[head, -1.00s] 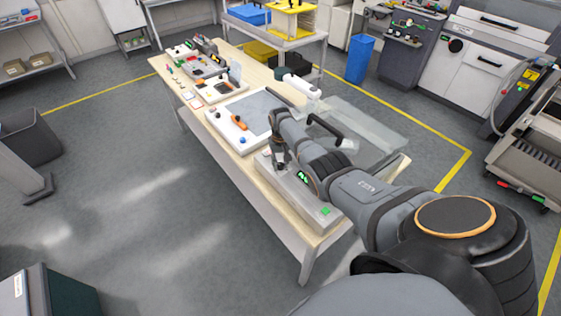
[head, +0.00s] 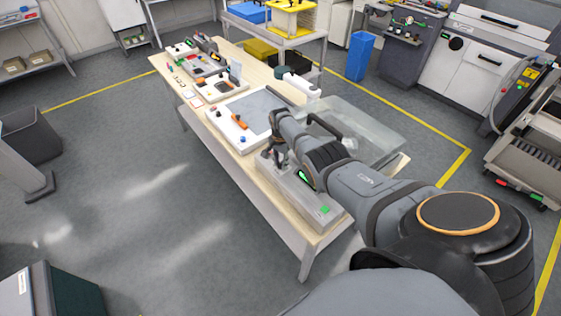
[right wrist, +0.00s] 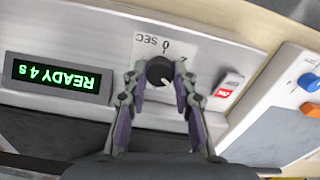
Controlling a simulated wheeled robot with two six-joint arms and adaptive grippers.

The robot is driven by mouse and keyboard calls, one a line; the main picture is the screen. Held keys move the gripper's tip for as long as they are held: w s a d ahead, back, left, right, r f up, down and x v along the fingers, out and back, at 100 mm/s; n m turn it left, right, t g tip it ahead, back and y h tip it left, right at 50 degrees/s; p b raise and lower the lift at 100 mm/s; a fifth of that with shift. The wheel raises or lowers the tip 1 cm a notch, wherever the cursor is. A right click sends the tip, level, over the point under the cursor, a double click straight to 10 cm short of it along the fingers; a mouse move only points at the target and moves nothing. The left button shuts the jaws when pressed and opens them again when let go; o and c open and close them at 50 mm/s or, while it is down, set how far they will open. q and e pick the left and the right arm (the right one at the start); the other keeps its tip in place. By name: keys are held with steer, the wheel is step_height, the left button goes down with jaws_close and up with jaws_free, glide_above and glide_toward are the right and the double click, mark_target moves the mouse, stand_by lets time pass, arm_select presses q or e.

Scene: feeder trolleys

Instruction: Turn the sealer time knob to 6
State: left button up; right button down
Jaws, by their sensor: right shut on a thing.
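The sealer (head: 300,193) is a grey box on the near end of the wooden table, with a green-lit display. In the right wrist view its display (right wrist: 57,77) appears upside down and reads "READY 4 s". The black round time knob (right wrist: 160,71) sits on a white scale plate marked "0 SEC", with other marks partly hidden. A light pointer line shows on the knob. My right gripper (right wrist: 164,84) is shut on the knob, its fingers on either side. In the head view the right gripper (head: 273,155) is over the sealer's front panel. My left gripper is not in view.
A red-and-white switch (right wrist: 228,87) is beside the knob. A white board with a blue knob (right wrist: 309,82) and an orange part is adjacent. In the head view, a clear lid (head: 365,130) and black handle are behind my right arm.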

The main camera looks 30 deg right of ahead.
steer(key=m, duration=0.5)
steer(key=shift+r+m, duration=0.1)
steer(key=shift+m, duration=0.2)
steer(key=m, duration=0.5)
steer(key=shift+m+p, duration=0.3)
steer(key=c, duration=1.1)
jaws_free()
steer(key=shift+o, duration=0.2)
step_height(320, 180, up, 12)
